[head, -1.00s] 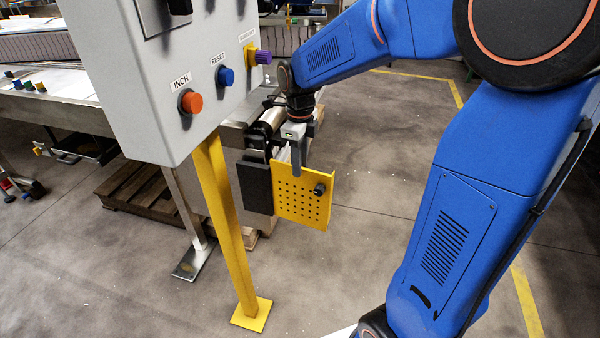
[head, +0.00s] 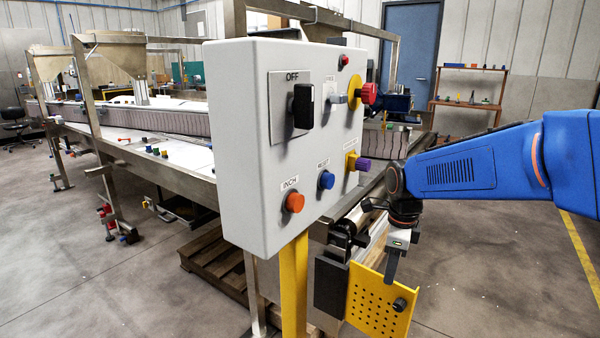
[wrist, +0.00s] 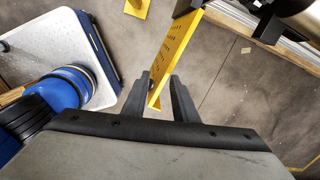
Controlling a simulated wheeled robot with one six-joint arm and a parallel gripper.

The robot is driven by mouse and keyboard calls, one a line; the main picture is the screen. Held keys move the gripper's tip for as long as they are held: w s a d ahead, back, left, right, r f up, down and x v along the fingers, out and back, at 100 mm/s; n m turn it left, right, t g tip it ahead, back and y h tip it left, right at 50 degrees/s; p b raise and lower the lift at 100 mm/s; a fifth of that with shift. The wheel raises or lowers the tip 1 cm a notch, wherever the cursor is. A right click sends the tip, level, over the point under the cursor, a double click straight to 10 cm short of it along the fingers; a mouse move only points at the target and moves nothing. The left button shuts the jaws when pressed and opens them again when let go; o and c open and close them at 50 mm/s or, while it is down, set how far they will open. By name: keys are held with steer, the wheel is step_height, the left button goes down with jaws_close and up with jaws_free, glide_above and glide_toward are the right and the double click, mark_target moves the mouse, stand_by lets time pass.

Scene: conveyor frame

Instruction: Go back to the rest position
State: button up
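My gripper (head: 391,278) hangs pointing down at the yellow perforated panel (head: 372,306), under the end of the conveyor frame. In the wrist view its two dark fingers (wrist: 160,88) stand apart, one on each side of the yellow panel (wrist: 174,48). A gap shows between the panel and the right finger; whether the left finger touches the panel I cannot tell. A black knob (head: 400,304) sits on the panel's face close below the fingers. My blue arm reaches in from the right in the head view.
A grey control box (head: 245,150) on a yellow post (head: 293,285) stands just left of my gripper. Its side carries coloured buttons and knobs. A wooden pallet (head: 215,262) lies under the conveyor. Open floor (head: 490,250) shows to the right.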

steer(key=s+d+r+n+t, duration=0.1)
steer(key=s+d+n+t, duration=0.1)
steer(key=s+n, duration=0.9)
steer(key=s+d+r+n+t, duration=0.1)
steer(key=s+d+n+t, duration=0.1)
steer(key=s+n, duration=0.8)
steer(key=shift+s+d+n, duration=0.2)
steer(key=shift+s+n, duration=0.2)
steer(key=shift+n, duration=0.6)
